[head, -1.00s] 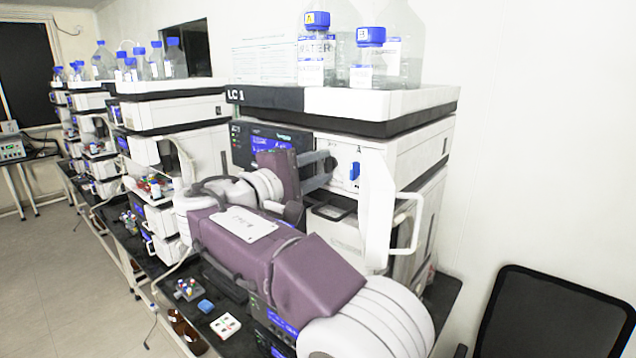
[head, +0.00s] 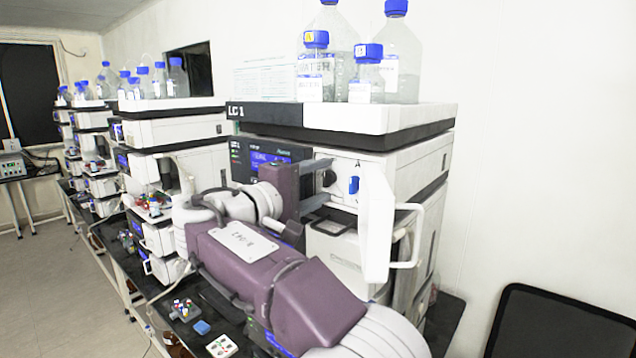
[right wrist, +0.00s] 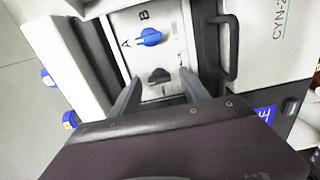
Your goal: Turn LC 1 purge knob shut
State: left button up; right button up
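The LC 1 stack (head: 290,115) stands at the middle right of the head view. Its white front panel carries a blue knob (head: 353,184) and a black knob (head: 327,178). In the right wrist view the blue knob (right wrist: 148,37) sits by the letters A and B, with the black knob (right wrist: 159,76) below it. I cannot read a purge label. My right gripper (head: 331,180) is open in front of the panel. In the right wrist view its fingers (right wrist: 158,80) stand apart on either side of the black knob, with no clear contact. My left gripper is not in view.
A white door with a handle (head: 408,235) stands open just right of the knobs. Bottles (head: 367,75) stand on the stack's top tray. A black chair (head: 560,325) is at the lower right. Other stacks (head: 175,130) line the bench to the left.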

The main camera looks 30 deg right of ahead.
jog(key=shift+s, duration=0.1)
jog(key=b+v, duration=0.2)
jog(key=v, duration=0.7)
